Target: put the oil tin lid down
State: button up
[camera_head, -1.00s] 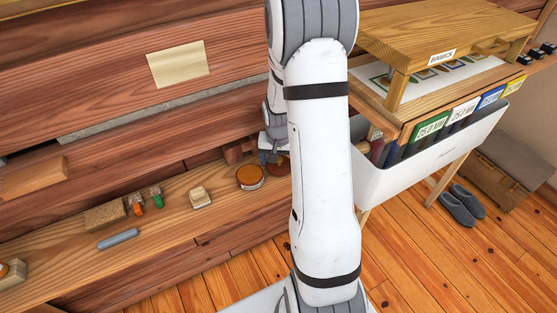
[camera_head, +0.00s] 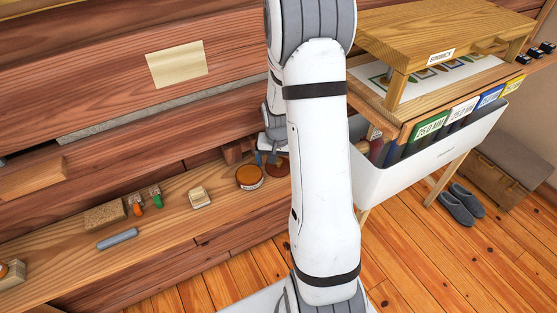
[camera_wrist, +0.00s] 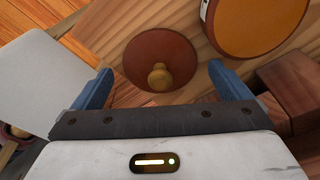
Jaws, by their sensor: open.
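The oil tin lid, a reddish-brown disc with a brass knob (camera_wrist: 160,77), lies flat on the wooden shelf in the wrist view. In the head view it is partly hidden behind my arm (camera_head: 283,167). The oil tin (camera_head: 249,177), round with an orange-brown top, stands just left of it; it also shows at upper right in the wrist view (camera_wrist: 262,18). My gripper (camera_wrist: 160,72) is open, its blue fingers apart on either side of the knob, not touching it. The gripper also shows in the head view (camera_head: 266,158).
On the shelf (camera_head: 170,215) to the left are a small pale block (camera_head: 200,197), a cork-like block (camera_head: 106,216), orange and green items and a grey bar (camera_head: 117,239). A white bin (camera_head: 430,160) with labelled folders hangs at right. A wooden block (camera_wrist: 290,88) stands near the right finger.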

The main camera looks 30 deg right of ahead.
aim_at(278, 170)
notch_tip(278, 170, up, 11)
jog(key=s, duration=0.1)
jog(key=s+a+r+n, duration=0.3)
jog(key=s+a+r, duration=0.2)
jog(key=s+a, duration=0.2)
jog(key=s+a+r+n+t, duration=0.1)
jog(key=s+a+r+n, duration=0.2)
jog(key=s+a+r, duration=0.3)
jog(key=s+a, duration=0.1)
jog(key=s, duration=0.4)
jog(key=shift+y, duration=0.4)
